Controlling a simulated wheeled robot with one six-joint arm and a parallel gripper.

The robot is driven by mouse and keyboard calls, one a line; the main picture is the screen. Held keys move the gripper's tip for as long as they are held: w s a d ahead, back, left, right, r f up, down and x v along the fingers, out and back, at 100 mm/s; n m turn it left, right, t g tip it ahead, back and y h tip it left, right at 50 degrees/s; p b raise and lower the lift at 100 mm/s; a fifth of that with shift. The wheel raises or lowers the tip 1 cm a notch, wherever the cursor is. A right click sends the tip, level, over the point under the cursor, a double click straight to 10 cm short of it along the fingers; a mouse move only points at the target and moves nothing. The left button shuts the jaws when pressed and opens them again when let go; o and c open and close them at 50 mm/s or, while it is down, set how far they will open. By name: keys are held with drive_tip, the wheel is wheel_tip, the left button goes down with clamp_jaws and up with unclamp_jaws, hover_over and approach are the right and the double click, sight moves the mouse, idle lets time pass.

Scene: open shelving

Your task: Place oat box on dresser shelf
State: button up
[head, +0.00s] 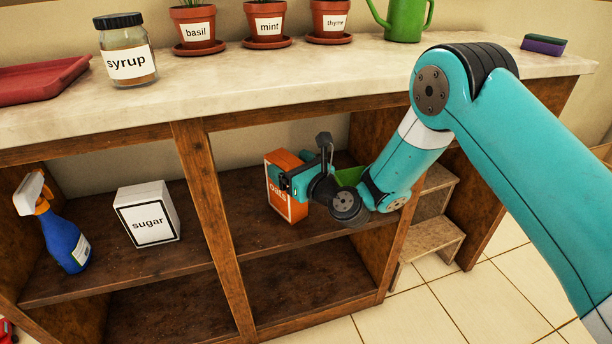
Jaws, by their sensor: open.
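The oat box (282,184) is an orange box with a white "oats" label. It stands upright on the right-hand compartment's upper shelf (245,200) of the wooden dresser. My gripper (292,181) is open at the right side of the box, with part of it in front of the box's right edge. I cannot tell whether the fingers touch the box. My gripper and wrist hide part of the box's right side and what lies behind.
A green item (349,176) is partly hidden behind my wrist. A sugar box (148,213) and a blue spray bottle (64,235) stand in the left compartment. A wooden post (212,215) divides the compartments. The syrup jar (126,50) and potted herbs stand on the countertop (250,75). The lower shelves look clear.

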drive_tip(key=b+v, duration=1.2)
drive_tip(key=b, duration=0.1)
drive_tip(key=s+a+r+n+g+y, duration=0.1)
drive_tip(key=s+a+r+n+g, duration=0.1)
drive_tip(key=s+n+g, duration=0.65)
drive_tip(key=s+a+r+n+g, duration=0.2)
drive_tip(key=s+n, duration=0.4)
drive_tip(key=n, duration=0.8)
drive_tip(key=s+d+f+n+g+h, duration=0.2)
drive_tip(key=s+d+n+g+h, duration=0.1)
drive_tip(key=s+d+n+h, duration=0.5)
drive_tip(key=s+d+n, duration=0.3)
drive_tip(key=d+n, duration=0.1)
drive_tip(key=shift+s+d+n+p, duration=0.3)
drive_tip(key=shift+d+n, duration=0.05)
drive_tip(key=shift+d, duration=0.05)
drive_tip(key=shift+g, duration=0.25)
wheel_tip(320, 180, up, 44)
drive_tip(key=p, duration=4.4)
